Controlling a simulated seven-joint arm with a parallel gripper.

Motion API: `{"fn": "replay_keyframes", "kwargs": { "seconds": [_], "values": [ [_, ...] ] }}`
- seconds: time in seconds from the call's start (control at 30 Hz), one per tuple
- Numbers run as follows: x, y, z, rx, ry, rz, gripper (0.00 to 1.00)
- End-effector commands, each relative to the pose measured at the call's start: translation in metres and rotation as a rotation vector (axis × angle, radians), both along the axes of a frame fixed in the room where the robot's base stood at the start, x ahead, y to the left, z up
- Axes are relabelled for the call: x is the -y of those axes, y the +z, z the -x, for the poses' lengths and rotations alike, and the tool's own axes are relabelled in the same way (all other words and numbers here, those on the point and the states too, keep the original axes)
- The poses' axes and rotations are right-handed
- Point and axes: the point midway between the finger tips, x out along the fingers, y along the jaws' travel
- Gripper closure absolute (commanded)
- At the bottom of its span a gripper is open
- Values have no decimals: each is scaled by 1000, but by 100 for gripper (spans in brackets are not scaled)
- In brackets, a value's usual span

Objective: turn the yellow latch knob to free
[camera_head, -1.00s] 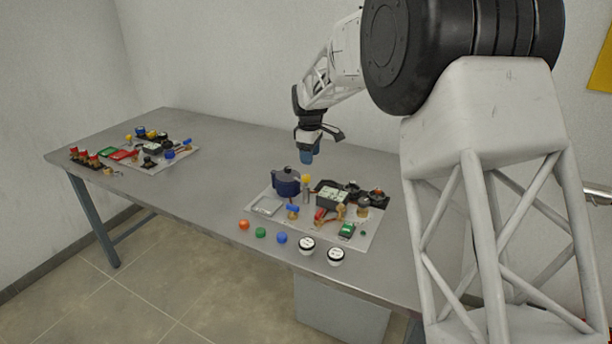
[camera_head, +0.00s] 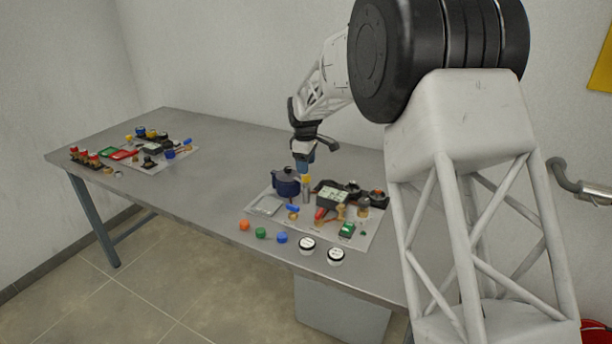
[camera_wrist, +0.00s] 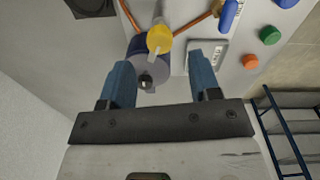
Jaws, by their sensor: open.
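The yellow latch knob (camera_head: 306,179) sits at the top of a small grey post on the near board. It also shows in the wrist view (camera_wrist: 159,40) as a yellow disc with a pale yellow tab pointing towards my gripper. My gripper (camera_head: 304,168) is just above and behind the knob. In the wrist view its two blue fingers (camera_wrist: 162,72) are spread apart with nothing held between them, and the knob lies a little beyond their tips. A dark blue pot-like part (camera_head: 285,184) stands just left of the knob; it is partly seen below the knob in the wrist view.
The near board (camera_head: 266,206) also carries a grey-green box (camera_head: 332,196), a blue-handled valve (camera_head: 293,209) and red and green parts. Loose orange, green and blue caps and two white round gauges (camera_head: 307,245) lie along the front. Another loaded board stands far left.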

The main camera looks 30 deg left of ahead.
Motion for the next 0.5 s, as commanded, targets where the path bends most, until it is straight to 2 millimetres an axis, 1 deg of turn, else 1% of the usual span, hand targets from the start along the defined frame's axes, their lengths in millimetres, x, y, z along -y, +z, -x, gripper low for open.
{"fn": "replay_keyframes", "kwargs": {
  "seconds": [0.03,0.1,0.3,0.5],
  "values": [
    [0,-7,0,-2,0,1,43],
    [0,-16,-1,-2,0,1,43],
    [0,-37,-1,-2,0,1,43],
    [0,-47,-2,0,0,0,43]
  ]
}}
